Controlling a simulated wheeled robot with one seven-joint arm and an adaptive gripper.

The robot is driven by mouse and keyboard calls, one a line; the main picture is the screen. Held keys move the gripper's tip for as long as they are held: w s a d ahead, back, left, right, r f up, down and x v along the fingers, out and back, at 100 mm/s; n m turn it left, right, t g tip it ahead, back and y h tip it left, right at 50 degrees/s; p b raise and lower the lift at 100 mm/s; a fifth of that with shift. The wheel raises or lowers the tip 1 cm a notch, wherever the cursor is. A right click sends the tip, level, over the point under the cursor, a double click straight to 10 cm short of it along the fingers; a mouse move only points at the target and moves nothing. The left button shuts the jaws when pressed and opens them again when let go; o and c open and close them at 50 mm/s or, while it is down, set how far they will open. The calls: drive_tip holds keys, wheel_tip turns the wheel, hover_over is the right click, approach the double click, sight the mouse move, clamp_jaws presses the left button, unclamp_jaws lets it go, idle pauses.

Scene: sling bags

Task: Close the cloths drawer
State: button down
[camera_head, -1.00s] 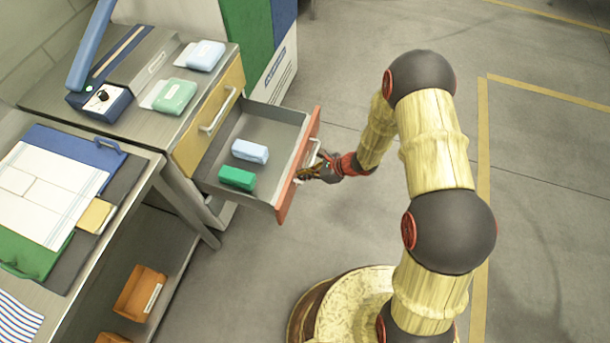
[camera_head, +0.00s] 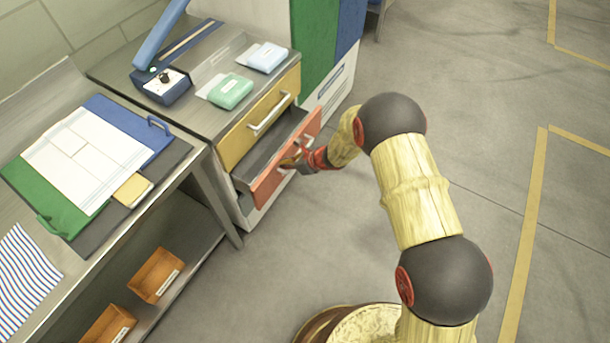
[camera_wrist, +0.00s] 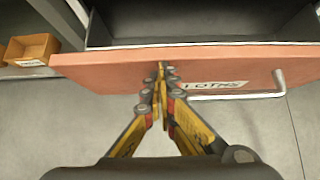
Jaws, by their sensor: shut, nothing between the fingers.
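The cloths drawer (camera_head: 287,160) has a red-orange front and sits below a yellow-fronted drawer (camera_head: 258,127) in the grey cabinet. It stands partly open, with a dark gap showing behind its front. In the wrist view its front (camera_wrist: 110,68) carries a white label ending in "LOTHS" and a metal handle (camera_wrist: 279,82) to the right. My gripper (camera_head: 291,160) is shut and empty, with its fingertips (camera_wrist: 162,70) at the drawer front, left of the label. They appear to touch it.
On the cabinet top are a blue device (camera_head: 162,85), a green pack (camera_head: 232,91) and a pale blue pack (camera_head: 265,57). A workbench with a folder (camera_head: 90,160) stands at left, orange bins (camera_head: 155,274) on its shelf. The floor at right is clear.

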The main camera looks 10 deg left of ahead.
drive_tip(key=w+a, duration=0.3)
drive_tip(key=a, duration=0.7)
drive_tip(key=shift+w+a, duration=0.15)
drive_tip(key=shift+w, duration=0.2)
